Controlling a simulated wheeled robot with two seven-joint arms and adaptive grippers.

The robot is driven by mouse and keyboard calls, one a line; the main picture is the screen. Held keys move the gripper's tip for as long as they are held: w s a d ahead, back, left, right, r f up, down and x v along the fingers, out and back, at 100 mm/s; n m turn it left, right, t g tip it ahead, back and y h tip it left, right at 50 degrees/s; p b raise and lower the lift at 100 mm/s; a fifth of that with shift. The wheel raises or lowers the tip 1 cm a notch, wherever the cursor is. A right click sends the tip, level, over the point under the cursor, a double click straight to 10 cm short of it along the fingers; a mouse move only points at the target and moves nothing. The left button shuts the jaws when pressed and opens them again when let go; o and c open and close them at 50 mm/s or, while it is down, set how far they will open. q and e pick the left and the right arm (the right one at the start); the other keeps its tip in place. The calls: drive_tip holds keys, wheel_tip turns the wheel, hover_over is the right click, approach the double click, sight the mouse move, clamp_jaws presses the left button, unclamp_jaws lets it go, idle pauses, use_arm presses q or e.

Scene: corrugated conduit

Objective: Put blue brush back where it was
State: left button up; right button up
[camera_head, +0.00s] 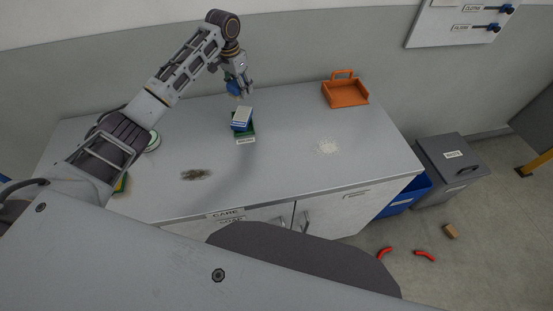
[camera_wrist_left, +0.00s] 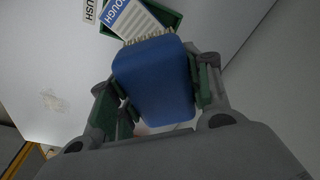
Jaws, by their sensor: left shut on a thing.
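My left gripper (camera_head: 243,92) is above the back of the grey worktop. It is shut on the blue brush (camera_wrist_left: 153,80), whose pale bristles show at its far edge in the left wrist view. In the head view the blue brush (camera_head: 233,88) shows partly behind the fingers. Below and in front of it is a small green tray (camera_head: 250,133) with a blue-and-white labelled block (camera_head: 242,118) in it. The tray (camera_wrist_left: 172,17) and the block, lettered "ROUGH" (camera_wrist_left: 130,18), also show beyond the brush in the left wrist view. My right gripper is not in view.
An orange caddy (camera_head: 346,92) stands at the back right of the worktop (camera_head: 285,150). A dark smudge (camera_head: 195,174) and a pale powdery patch (camera_head: 327,146) lie on it. A round white-green item (camera_head: 153,141) is partly behind my left arm. A grey bin (camera_head: 447,170) stands right.

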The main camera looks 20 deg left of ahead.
use_arm(q)
drive_tip(key=s+d+f+m+g+b, duration=0.1)
drive_tip(key=s+d+f+m+b, duration=0.1)
drive_tip(key=s+d+m, duration=1)
drive_tip(key=s+d+b, duration=0.1)
drive_tip(key=s+d, duration=0.2)
drive_tip(key=d, duration=0.2)
drive_tip(key=shift+d+h, duration=0.4)
drive_tip(key=shift+s, duration=0.1)
drive_tip(key=shift+f, duration=2.55)
